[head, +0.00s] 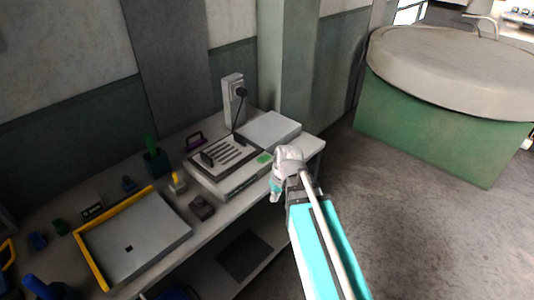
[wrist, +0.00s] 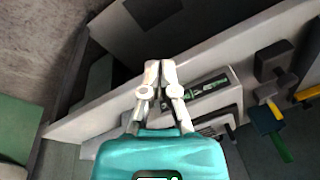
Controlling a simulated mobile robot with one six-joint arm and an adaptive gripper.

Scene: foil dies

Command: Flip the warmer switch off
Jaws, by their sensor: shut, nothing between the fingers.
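The warmer looks to be the low light-grey unit (head: 228,181) with a dark slotted top, on the bench against the wall. A small green patch (head: 264,158) shows at its right end. In the wrist view its front side (wrist: 208,105) carries a dark green strip. I cannot make out the switch or its position. My gripper (head: 276,196) is at the bench's front edge, by the warmer's right end. In the wrist view its two fingertips (wrist: 160,66) are together and empty, just left of the warmer's front. I cannot tell whether they touch anything.
A yellow-edged tray (head: 135,243), a dark block (head: 202,207) and small tools lie left.

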